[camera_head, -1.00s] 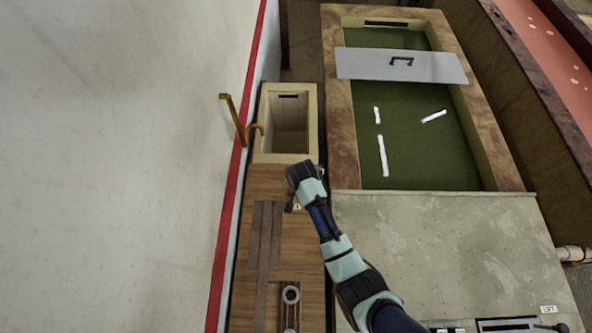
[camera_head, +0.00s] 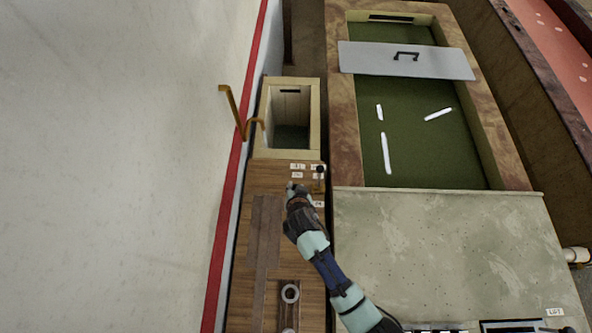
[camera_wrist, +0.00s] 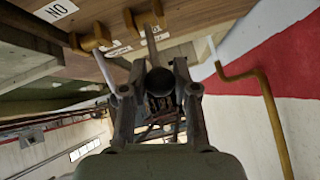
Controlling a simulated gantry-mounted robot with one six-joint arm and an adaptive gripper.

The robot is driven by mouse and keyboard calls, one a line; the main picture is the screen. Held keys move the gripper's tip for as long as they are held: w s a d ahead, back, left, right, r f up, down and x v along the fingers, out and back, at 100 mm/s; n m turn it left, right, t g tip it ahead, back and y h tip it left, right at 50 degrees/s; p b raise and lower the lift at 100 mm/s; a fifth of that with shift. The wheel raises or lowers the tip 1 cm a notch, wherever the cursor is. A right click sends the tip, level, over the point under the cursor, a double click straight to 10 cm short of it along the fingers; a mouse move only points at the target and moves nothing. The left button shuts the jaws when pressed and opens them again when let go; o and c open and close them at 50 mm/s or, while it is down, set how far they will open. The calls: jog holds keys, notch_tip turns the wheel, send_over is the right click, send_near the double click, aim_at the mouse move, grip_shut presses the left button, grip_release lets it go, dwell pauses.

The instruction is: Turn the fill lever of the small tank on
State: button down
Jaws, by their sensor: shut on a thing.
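The small tank (camera_head: 261,125) is the pale open box at the end of the wooden bench in the head view. Its floor looks dark green. My gripper (camera_head: 296,188) is over the bench just in front of this tank. In the wrist view my gripper (camera_wrist: 158,88) is shut on the black ball knob (camera_wrist: 160,82) of a lever, whose grey rod (camera_wrist: 150,42) runs up to a brass fitting (camera_wrist: 146,16). A second brass fitting (camera_wrist: 92,40) sits to its left. In the head view another black knob (camera_head: 320,168) stands to the right of my gripper.
A bent brass pipe (camera_head: 232,105) rises beside the small tank, along the wall. A larger green-lined tank (camera_head: 345,120) with a grey lid (camera_head: 405,60) lies to the right.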

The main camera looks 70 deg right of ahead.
jog(key=shift+s+a+f, duration=0.1)
jog(key=shift+a+f, duration=0.05)
jog(key=shift+f, duration=0.05)
jog(key=c, duration=0.9)
grip_release()
jog(key=shift+a, duration=0.15)
jog(key=shift+o, duration=0.2)
jog(key=shift+r, duration=0.15)
jog(key=v, duration=1.1)
jog(key=shift+s+a+r, duration=0.2)
jog(key=shift+r, duration=0.05)
